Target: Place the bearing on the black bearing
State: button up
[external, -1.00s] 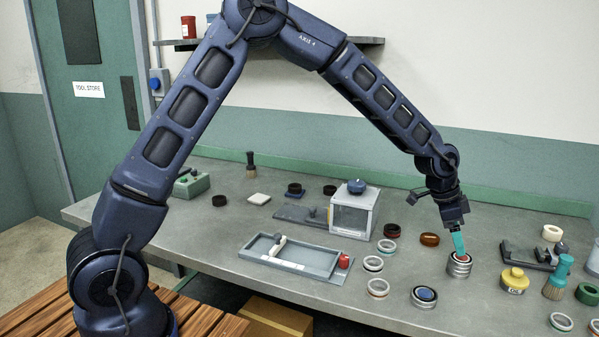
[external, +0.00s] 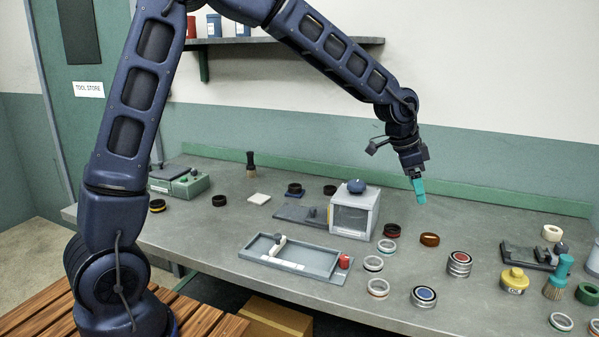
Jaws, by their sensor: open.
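My gripper (external: 419,190), with teal fingers, is open and hangs above the bench, apart from everything below it. Nothing shows between the fingers. A short stack of silver bearings (external: 459,264) with a red centre on top stands at the right of the bench, below and to the right of my gripper. A silver bearing with a blue centre (external: 424,296) lies near the front edge. Dark rings lie toward the back left: one black ring (external: 219,200), another (external: 330,190), and one on a blue ring (external: 294,190). I cannot tell which is the black bearing.
A clear-fronted box with a blue knob (external: 354,210) stands mid-bench. A grey tray (external: 290,262) lies in front of it. Several pale rings, an amber ring (external: 429,239), a yellow pot (external: 514,281) and a brush (external: 558,278) are around the right side.

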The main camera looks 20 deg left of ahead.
jog(key=s+a+r+n+t+y, duration=0.15)
jog(key=a+r, duration=0.25)
jog(key=a, duration=0.6)
jog(key=s+a+r+n, duration=0.3)
jog(key=a+r, duration=0.1)
jog(key=a, duration=0.6)
jog(key=s+a+r+n+t+y, duration=0.1)
jog(key=s+a+r+n, duration=0.2)
jog(key=a, duration=0.7)
jog(key=s+a+n+y, duration=0.1)
jog(key=s+a+n, duration=0.6)
jog(key=s+a, duration=1)
jog(key=a+r, duration=0.1)
jog(key=a, duration=0.1)
jog(key=shift+s+a, duration=0.4)
